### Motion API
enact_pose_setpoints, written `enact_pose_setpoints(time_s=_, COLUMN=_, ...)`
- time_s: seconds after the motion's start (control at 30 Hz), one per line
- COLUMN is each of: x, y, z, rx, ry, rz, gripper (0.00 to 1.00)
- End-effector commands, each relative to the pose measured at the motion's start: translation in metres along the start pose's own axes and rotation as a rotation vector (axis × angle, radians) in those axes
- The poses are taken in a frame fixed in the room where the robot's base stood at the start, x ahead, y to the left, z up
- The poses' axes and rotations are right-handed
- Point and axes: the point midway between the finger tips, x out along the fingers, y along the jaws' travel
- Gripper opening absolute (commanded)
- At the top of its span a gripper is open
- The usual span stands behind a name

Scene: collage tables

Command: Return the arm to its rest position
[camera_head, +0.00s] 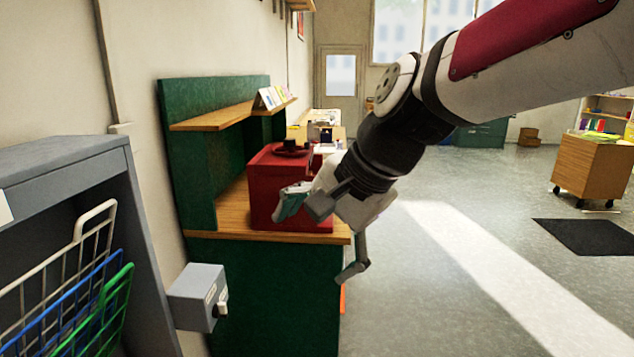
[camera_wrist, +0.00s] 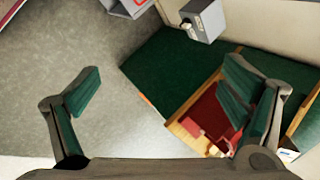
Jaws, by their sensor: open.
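My arm reaches in from the upper right in the head view, and my gripper (camera_head: 322,238) hangs at its end. The fingers are spread wide with nothing between them. One finger shows in front of the red box (camera_head: 262,190) on the green bench (camera_head: 265,290); the other hangs lower, by the bench's right edge. In the wrist view my gripper (camera_wrist: 160,95) is also open, with its right finger overlapping the red box (camera_wrist: 207,112) and its left finger over grey floor. I cannot tell whether a finger touches the box.
A grey box (camera_head: 198,297) with a switch sticks out at lower left, beside a grey cabinet (camera_head: 65,165) with wire racks. A wooden shelf (camera_head: 225,118) runs above the bench. Open floor (camera_head: 450,290) lies to the right, with a wheeled wooden cabinet (camera_head: 590,170) beyond.

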Motion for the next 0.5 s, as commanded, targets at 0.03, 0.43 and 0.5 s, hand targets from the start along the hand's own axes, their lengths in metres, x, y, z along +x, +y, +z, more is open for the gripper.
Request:
enact_pose_setpoints(time_s=0.03, x=-0.017, y=0.022, z=-0.003, rx=-0.070, ry=0.041, rz=0.017, gripper=0.92)
enact_pose_setpoints(time_s=0.43, x=-0.092, y=0.193, z=0.001, rx=-0.622, ry=0.239, rz=0.289, gripper=0.92)
enact_pose_setpoints(time_s=0.5, x=-0.097, y=0.211, z=0.003, rx=-0.679, ry=0.250, rz=0.328, gripper=0.92)
